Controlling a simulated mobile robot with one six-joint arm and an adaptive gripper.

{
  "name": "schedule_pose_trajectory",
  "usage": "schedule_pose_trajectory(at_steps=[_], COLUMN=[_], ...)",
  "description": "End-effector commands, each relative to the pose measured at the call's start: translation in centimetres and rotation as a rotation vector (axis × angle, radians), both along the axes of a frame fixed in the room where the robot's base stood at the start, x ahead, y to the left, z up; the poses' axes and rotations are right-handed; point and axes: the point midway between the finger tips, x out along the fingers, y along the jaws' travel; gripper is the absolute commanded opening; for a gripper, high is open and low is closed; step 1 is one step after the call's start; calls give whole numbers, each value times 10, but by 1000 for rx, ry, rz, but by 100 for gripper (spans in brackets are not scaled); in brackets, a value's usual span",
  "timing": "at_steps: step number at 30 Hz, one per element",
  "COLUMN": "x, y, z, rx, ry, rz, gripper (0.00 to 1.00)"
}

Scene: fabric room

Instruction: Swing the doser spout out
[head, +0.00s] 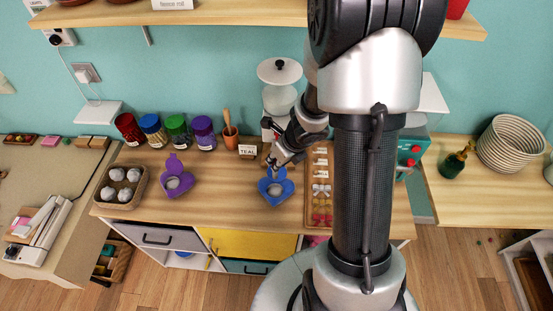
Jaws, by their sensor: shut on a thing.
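The doser (279,98) is a tall white vessel with a pale lid and a black knob. It stands at the back of the wooden counter, against the teal wall. My gripper (271,163) is in front of the doser's lower part, pointing down and left. Its jaws are shut on a small part there, apparently the doser spout, which the fingers hide. A blue heart-shaped holder (276,189) with a pale round centre lies on the counter just below the fingertips. My arm covers part of the doser's right side.
A purple heart-shaped holder (174,183), a basket of white balls (120,186) and several coloured jars (178,130) stand to the left. A wooden tray (319,218) lies right. Free counter lies between the holders.

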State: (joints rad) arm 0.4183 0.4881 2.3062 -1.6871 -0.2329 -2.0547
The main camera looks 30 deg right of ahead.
Motion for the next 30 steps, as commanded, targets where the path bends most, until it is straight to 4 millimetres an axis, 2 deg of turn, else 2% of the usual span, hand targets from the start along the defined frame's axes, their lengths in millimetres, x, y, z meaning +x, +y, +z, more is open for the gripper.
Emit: schedule_pose_trajectory(at_steps=[8,9,18,30], x=[1,1,1,0], y=[-1,-1,0,0], z=[0,0,0,4], rx=[-2,-2,-1,0], ry=[-3,-3,-1,-2], rz=[1,1,1,0], gripper=[0,21,41,41])
